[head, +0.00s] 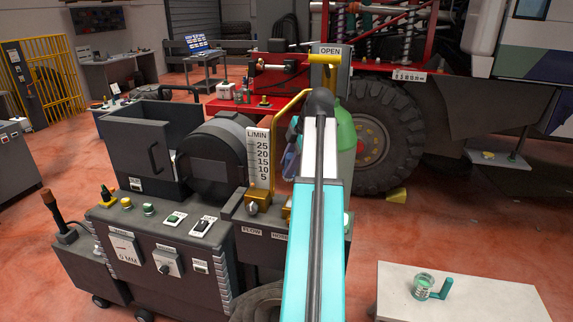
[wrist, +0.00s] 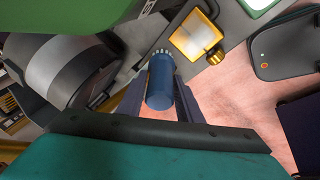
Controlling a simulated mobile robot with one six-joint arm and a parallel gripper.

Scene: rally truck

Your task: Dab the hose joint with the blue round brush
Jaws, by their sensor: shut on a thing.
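In the wrist view, my gripper (wrist: 160,98) is shut on a blue round brush (wrist: 160,80). Its blue body lies between the two dark fingers, with a small pale ring or bristle end at its far side. In the head view, my arm hides most of the gripper; a blue part (head: 291,155) shows just left of the arm, beside the machine's yellow pipe. I cannot pick out the hose joint for certain in either view, nor tell whether the brush touches anything.
A grey machine (head: 165,245) with dials, switches and a flow scale (head: 259,160) stands close on the left. A green bottle (head: 346,130) is behind my arm.

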